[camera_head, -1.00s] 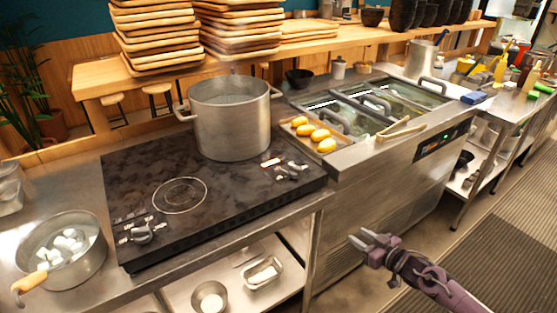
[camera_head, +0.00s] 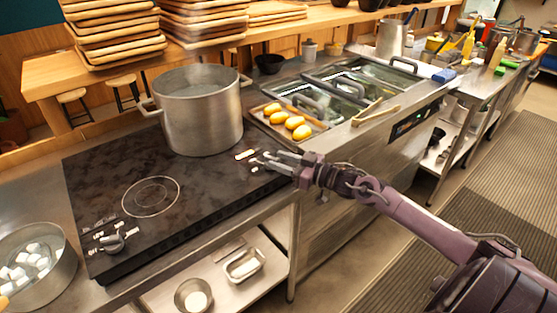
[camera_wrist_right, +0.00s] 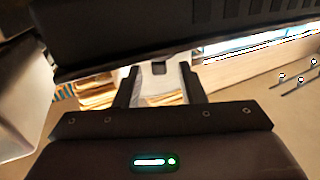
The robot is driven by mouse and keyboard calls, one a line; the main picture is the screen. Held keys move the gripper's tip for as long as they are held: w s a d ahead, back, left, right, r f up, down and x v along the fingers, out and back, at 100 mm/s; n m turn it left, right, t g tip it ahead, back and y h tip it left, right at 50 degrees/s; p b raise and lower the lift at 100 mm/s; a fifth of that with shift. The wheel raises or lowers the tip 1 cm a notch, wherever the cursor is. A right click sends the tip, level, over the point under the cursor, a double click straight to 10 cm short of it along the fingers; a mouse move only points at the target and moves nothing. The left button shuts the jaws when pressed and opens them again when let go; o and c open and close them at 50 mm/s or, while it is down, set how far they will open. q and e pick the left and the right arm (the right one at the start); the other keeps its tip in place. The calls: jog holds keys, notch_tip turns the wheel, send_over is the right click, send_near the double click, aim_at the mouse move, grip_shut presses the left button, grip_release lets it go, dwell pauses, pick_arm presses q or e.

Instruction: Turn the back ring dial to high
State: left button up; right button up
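A black cooktop (camera_head: 190,203) is set in the steel counter. At its right end, a lit display (camera_head: 246,154) sits by the back burner's dial controls (camera_head: 256,162). My right gripper (camera_head: 269,160) reaches in from the right with its fingertips at these controls and partly covers them. In the right wrist view, its two fingers (camera_wrist_right: 160,80) stand apart, with a small dark piece between them near the cooktop's dark edge. I cannot tell if they touch the dial. Another dial (camera_head: 113,242) sits at the cooktop's front left.
A large steel pot (camera_head: 200,112) stands on the back burner, close to the gripper. A tray of yellow items (camera_head: 288,122) lies just beyond. A pan with white cubes (camera_head: 35,275) is at front left. The front burner (camera_head: 150,196) is empty.

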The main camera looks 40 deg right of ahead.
jog(key=shift+w+a, duration=0.2)
jog(key=shift+w, duration=0.35)
jog(key=shift+c, duration=0.3)
grip_shut()
jog(key=shift+a, duration=0.1)
